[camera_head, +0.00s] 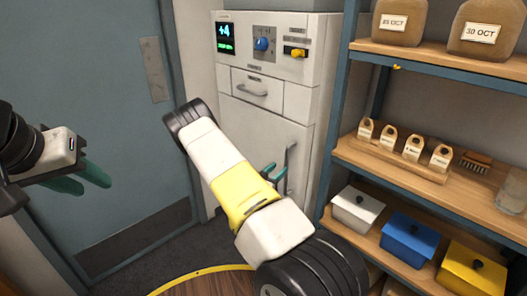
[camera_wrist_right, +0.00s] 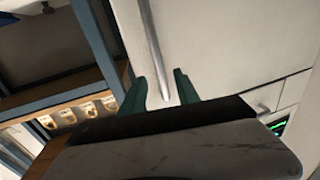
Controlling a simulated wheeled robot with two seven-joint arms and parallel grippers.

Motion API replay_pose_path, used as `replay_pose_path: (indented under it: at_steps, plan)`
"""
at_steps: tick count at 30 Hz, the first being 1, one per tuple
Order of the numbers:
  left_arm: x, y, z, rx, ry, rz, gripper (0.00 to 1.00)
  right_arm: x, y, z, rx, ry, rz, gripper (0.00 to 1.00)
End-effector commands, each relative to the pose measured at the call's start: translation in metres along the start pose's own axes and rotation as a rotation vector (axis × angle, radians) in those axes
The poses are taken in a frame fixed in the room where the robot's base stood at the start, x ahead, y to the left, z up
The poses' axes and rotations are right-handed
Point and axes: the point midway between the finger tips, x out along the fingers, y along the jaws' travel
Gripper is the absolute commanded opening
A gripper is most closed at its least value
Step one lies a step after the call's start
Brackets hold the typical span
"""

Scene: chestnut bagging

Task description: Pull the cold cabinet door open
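The cold cabinet (camera_head: 275,60) is white and stands at the back centre of the head view. Its door (camera_head: 262,132) sits flush below a small drawer, and looks closed. The upright door handle (camera_head: 291,160) is at the door's right side; it also shows in the right wrist view (camera_wrist_right: 151,38). My right gripper (camera_head: 274,172) is at the handle, partly hidden by my forearm. In the wrist view its green fingers (camera_wrist_right: 161,88) are apart, one each side of the handle's end, with gaps visible. My left gripper (camera_head: 88,178) is empty at the left, fingers apart.
A blue-framed shelf (camera_head: 336,110) stands close to the right of the cabinet, holding jars, small tagged bags and lidded boxes, including a blue one (camera_head: 408,240). A grey-blue room door (camera_head: 110,120) is at the left. A round wooden surface (camera_head: 205,284) shows at the bottom.

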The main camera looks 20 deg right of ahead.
Motion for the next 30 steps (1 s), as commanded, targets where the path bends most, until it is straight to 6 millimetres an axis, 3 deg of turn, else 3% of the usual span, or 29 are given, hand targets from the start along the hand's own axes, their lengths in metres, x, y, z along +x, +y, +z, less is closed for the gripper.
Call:
replay_pose_path:
  at_steps: [15, 26, 30]
  plan:
    - [0.000, 0.000, 0.000, 0.000, 0.000, 0.000, 0.36, 0.070, 0.000, 0.000, 0.001, 0.000, 0.000, 0.38]
    - [0.000, 0.000, 0.000, 0.000, 0.000, 0.000, 0.36, 0.076, 0.000, 0.000, 0.000, 0.000, -0.001, 0.38]
    - [0.000, 0.000, 0.000, 0.000, 0.000, 0.000, 0.36, 0.076, 0.000, 0.000, 0.000, 0.000, -0.001, 0.10]
